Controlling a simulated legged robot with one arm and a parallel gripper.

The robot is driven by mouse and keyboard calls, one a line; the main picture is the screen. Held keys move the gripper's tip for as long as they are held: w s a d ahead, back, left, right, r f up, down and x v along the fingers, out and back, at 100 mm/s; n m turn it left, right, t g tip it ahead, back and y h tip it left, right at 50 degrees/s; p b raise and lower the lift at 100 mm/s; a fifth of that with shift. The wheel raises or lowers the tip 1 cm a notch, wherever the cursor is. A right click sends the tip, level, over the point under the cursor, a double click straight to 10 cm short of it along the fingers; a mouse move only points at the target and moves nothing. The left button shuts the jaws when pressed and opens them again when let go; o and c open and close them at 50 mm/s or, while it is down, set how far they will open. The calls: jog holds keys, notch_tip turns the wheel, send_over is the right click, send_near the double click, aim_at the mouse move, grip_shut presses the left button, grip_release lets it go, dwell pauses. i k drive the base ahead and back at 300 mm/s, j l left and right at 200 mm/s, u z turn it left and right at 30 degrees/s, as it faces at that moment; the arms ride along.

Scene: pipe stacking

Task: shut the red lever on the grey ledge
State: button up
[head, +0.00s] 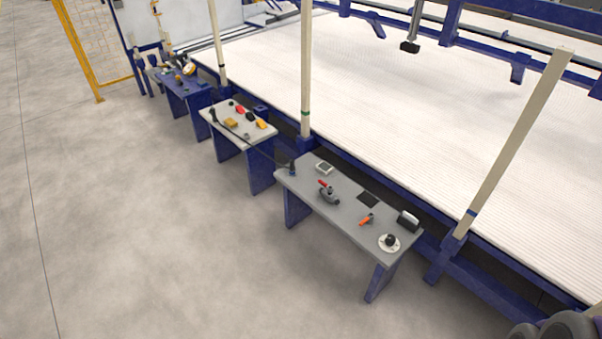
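The grey ledge (313,204) is a narrow grey tabletop on blue legs, right of centre in the head view. A small red lever (323,184) sits on top of a grey valve-like body (330,197) on the ledge's left half. The lever looks tilted up to the left, but it is too small to tell its exact position. An orange-red handle (367,219) lies further right on the same ledge.
The ledge also holds a round white flange with a black knob (389,242), a black box (408,221) and a small meter (324,168). A second table (237,135) stands further left. A large white slatted bed (400,110) lies behind. The concrete floor (150,240) in front is clear.

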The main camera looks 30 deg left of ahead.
aim_at(330, 188)
jog(key=u, duration=1.05)
jog(key=z, duration=0.35)
jog(key=i+j+z, duration=0.3)
jog(key=j, duration=0.3)
jog(key=i+j+z, duration=0.15)
jog(key=i+j, duration=0.15)
jog(key=i+j+z, duration=0.15)
jog(key=j, duration=0.25)
jog(key=i+j+z, duration=0.1)
jog(key=j, duration=0.3)
jog(key=i+j, duration=0.15)
jog(key=j, duration=0.25)
jog(key=i+j, duration=0.15)
jog(key=j, duration=0.2)
jog(key=i+j, duration=0.15)
jog(key=j, duration=0.25)
jog(key=i+j, duration=0.2)
jog(key=j, duration=0.15)
jog(key=i+j+z, duration=0.1)
jog(key=j, duration=0.3)
jog(key=i+j, duration=0.2)
jog(key=j, duration=0.15)
jog(key=i+j, duration=0.15)
jog(key=j, duration=0.25)
